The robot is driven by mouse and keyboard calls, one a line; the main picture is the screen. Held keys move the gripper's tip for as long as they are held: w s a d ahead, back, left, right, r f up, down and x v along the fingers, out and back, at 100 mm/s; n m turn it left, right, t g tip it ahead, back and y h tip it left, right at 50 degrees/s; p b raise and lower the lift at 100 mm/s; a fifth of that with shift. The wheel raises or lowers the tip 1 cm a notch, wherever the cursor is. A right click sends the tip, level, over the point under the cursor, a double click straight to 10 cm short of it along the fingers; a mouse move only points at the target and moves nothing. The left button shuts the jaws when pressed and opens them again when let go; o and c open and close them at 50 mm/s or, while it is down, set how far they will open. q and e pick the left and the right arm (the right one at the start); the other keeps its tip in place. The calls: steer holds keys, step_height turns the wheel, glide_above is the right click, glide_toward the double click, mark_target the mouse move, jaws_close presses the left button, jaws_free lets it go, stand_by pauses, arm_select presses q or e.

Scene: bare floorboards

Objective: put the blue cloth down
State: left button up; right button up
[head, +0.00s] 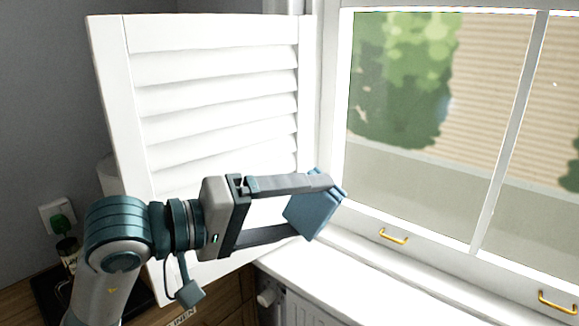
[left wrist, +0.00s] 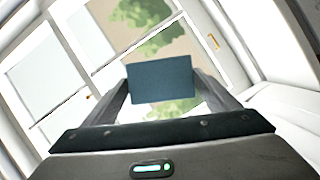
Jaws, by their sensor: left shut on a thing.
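The blue cloth (head: 312,212) is a small folded pad, held tilted in the air in front of the window and above the white sill. My left gripper (head: 318,205) is shut on it, with one finger along its upper side and the other at its lower left. In the left wrist view the cloth (left wrist: 161,81) sits between the two fingertips (left wrist: 160,88) as a flat blue rectangle. My right gripper is in neither view.
A white louvered shutter (head: 205,100) stands open behind my left arm. The window (head: 430,110) has brass handles (head: 393,236). The white sill (head: 345,275) below looks clear. A socket with a green plug (head: 58,222) and a dark jar (head: 67,250) are at the left.

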arm_select(q)
steer(key=a+f+n+t+y, duration=0.2)
steer(key=a+f, duration=0.4)
steer(key=f, duration=0.3)
steer(key=s+a+f+n+t+y, duration=0.1)
steer(key=a+f+n+t+y, duration=0.1)
steer(key=a+f, duration=0.5)
steer(key=a+f+n+t+y, duration=0.1)
steer(key=a+f+n+y, duration=0.1)
steer(key=a+f, duration=0.5)
step_height(320, 180, down, 6)
steer(key=shift+s+t, duration=0.35)
steer(key=shift+t, duration=0.05)
